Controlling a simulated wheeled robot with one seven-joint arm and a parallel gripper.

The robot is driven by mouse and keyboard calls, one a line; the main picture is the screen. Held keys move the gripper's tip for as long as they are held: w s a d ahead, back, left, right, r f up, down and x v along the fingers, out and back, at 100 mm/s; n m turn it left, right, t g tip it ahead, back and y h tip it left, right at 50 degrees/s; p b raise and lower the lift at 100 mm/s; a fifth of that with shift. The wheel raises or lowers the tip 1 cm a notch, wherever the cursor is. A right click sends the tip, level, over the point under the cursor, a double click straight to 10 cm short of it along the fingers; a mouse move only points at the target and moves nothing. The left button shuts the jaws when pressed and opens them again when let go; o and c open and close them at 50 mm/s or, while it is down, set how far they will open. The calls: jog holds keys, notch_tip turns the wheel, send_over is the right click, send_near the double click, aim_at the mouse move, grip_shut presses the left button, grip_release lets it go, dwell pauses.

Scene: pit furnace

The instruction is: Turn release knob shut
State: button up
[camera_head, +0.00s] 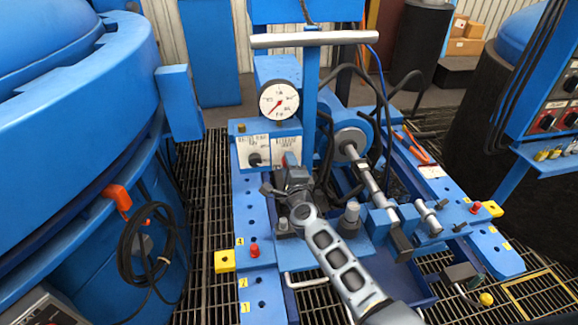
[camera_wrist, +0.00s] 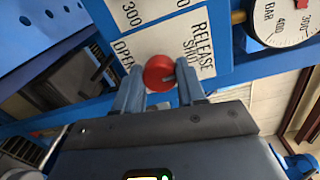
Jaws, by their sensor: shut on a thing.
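The red release knob (camera_wrist: 158,74) is in the middle of the wrist view, in front of a white label reading RELEASE, SHUT and OPEN (camera_wrist: 195,42). My gripper (camera_wrist: 160,80) has one finger on each side of the knob and is shut on it. In the head view my gripper (camera_head: 288,168) reaches the front of the blue panel below the pressure gauge (camera_head: 279,100). There the knob is mostly hidden by my gripper, with a bit of red showing. The knob's exact turn angle is hard to tell.
A black knob (camera_head: 255,159) sits on the panel just left of my gripper. A grey crossbar on a blue post (camera_head: 310,90) rises behind. Black hoses and a cylinder (camera_head: 350,140) lie to the right. A large blue furnace body (camera_head: 70,110) fills the left.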

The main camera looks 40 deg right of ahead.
jog(key=o, duration=1.1)
jog(key=shift+c, duration=0.2)
jog(key=shift+s, duration=0.1)
jog(key=p+v, duration=0.1)
jog(key=v, duration=0.6)
jog(key=shift+s+a+p, duration=0.2)
jog(key=shift+s+p, duration=0.05)
jog(key=shift+p, duration=0.15)
